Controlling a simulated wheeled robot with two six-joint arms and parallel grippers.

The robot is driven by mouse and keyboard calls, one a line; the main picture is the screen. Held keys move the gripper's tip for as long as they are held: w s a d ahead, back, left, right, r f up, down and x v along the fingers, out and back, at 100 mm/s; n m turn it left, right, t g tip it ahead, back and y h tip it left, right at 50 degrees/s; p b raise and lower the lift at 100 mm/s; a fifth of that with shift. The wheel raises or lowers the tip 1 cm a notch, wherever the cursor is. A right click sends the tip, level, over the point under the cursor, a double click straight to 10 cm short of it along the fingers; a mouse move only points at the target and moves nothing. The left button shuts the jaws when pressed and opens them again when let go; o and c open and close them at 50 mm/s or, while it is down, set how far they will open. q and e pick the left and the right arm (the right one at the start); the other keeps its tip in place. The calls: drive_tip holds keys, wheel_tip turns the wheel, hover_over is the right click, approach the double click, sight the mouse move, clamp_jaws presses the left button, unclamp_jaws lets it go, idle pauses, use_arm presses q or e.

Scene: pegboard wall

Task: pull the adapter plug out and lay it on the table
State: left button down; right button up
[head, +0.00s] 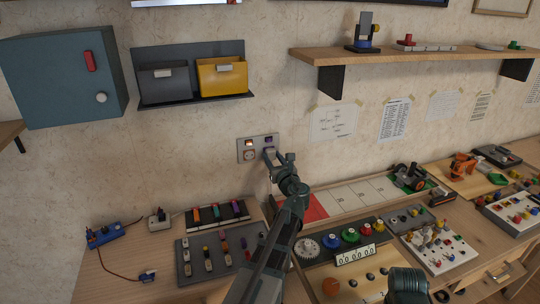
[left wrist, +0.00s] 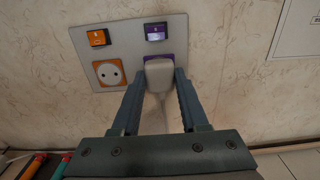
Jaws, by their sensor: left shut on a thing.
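The pale adapter plug (left wrist: 158,74) sits in front of the purple-framed right socket of a grey wall plate (left wrist: 120,38), and seems seated in it. A pale cord hangs below the plug. The plate (head: 242,153) also shows on the wall in the head view, with an orange-framed empty socket (left wrist: 109,73) on its left and two small switches above, orange (left wrist: 98,37) and purple (left wrist: 156,32). My left gripper (head: 271,153) is shut on the plug, one finger on each side. It hides most of the plug in the head view.
A white-and-red tray (head: 345,197) has bare areas. A wall shelf (head: 430,53) hangs at upper right.

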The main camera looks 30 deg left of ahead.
use_arm(q)
drive_tip(key=shift+v, duration=2.7)
